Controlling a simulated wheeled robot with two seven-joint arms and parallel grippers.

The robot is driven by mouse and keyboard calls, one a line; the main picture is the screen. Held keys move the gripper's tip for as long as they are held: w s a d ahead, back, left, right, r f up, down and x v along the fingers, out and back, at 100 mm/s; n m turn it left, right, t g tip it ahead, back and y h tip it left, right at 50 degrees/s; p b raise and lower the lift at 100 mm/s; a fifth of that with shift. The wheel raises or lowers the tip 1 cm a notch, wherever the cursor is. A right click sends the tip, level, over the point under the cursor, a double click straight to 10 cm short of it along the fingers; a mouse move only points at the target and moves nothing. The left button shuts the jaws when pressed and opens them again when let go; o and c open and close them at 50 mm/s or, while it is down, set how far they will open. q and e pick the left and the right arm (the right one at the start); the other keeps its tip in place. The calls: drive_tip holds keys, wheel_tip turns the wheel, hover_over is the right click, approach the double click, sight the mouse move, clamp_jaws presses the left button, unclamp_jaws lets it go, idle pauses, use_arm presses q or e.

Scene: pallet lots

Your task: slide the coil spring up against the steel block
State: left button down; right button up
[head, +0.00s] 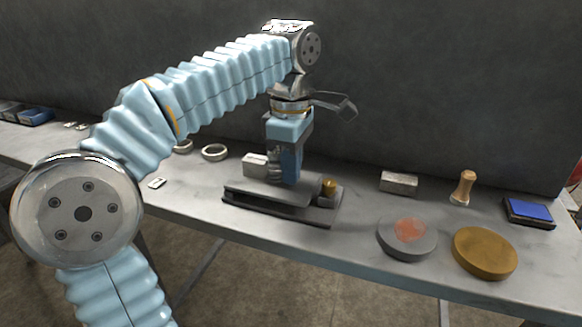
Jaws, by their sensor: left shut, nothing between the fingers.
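My left gripper (287,181) is shut and empty, pointing down over a dark stepped plate (235,197) in the middle of the bench. A light grey block, seemingly the steel block (254,164), sits on the plate just left of the gripper. A small ribbed grey piece, seemingly the coil spring (274,170), shows between the block and the gripper. It is partly hidden, and I cannot tell whether it touches the block or the fingers. My right gripper is not in view.
Farther right are a grey speckled block (398,183), a wooden-handled stamp (463,187), a blue pad (529,211), a grey disc (406,240) and a brass disc (484,252).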

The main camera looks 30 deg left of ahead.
use_arm(q)
drive_tip(key=shift+a, duration=0.1)
idle(0.3)
drive_tip(key=shift+w+d+p, duration=0.15)
drive_tip(key=shift+d+p, duration=0.15)
drive_tip(key=shift+d, duration=0.3)
wheel_tip(320, 180, up, 3)
drive_tip(key=p, duration=0.3)
drive_tip(key=shift+r, duration=2.5)
